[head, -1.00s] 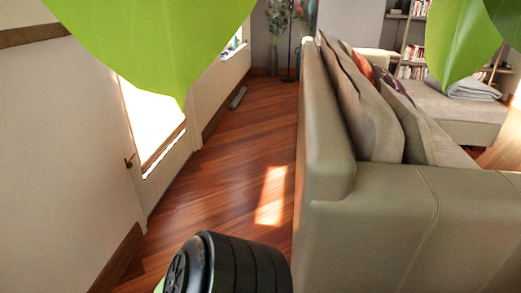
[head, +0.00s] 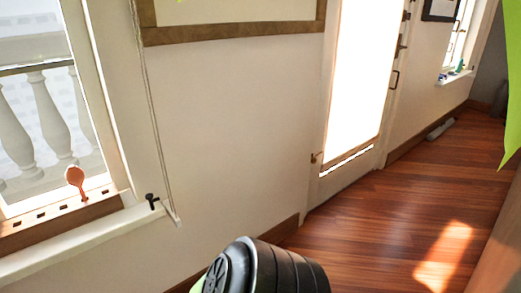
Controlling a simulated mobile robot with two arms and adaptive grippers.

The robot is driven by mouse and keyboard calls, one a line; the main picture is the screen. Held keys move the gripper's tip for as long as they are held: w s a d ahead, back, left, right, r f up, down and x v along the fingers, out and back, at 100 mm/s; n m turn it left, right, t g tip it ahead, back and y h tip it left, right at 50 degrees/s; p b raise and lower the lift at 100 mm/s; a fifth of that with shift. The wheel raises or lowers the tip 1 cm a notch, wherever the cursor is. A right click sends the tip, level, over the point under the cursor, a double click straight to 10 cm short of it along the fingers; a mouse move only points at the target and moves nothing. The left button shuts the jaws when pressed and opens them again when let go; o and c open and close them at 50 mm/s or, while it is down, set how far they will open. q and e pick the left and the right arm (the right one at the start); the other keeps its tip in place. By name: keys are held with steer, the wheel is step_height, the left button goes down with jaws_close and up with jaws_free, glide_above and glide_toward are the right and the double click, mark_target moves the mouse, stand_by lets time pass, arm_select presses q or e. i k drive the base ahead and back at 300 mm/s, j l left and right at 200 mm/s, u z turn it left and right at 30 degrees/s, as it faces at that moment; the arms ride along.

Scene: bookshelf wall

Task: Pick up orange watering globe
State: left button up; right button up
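The orange watering globe (head: 75,177) shows at the left of the head view. Its round orange-red bulb is up and its thin stem points down to a brown wooden strip (head: 75,219) with dark slots at the window. I cannot tell whether the stem sits in a slot or stands in front of the strip. A black ribbed part of my own arm shows at the bottom middle, well to the right of the globe. Neither of my grippers is in view.
A white sill (head: 70,246) runs below the window, with a cord hanging beside it. A bright glass door (head: 355,90) stands at the centre right. The wooden floor (head: 400,220) is clear there.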

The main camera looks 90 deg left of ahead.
mark_target(74, 175)
steer(key=u, duration=4.05)
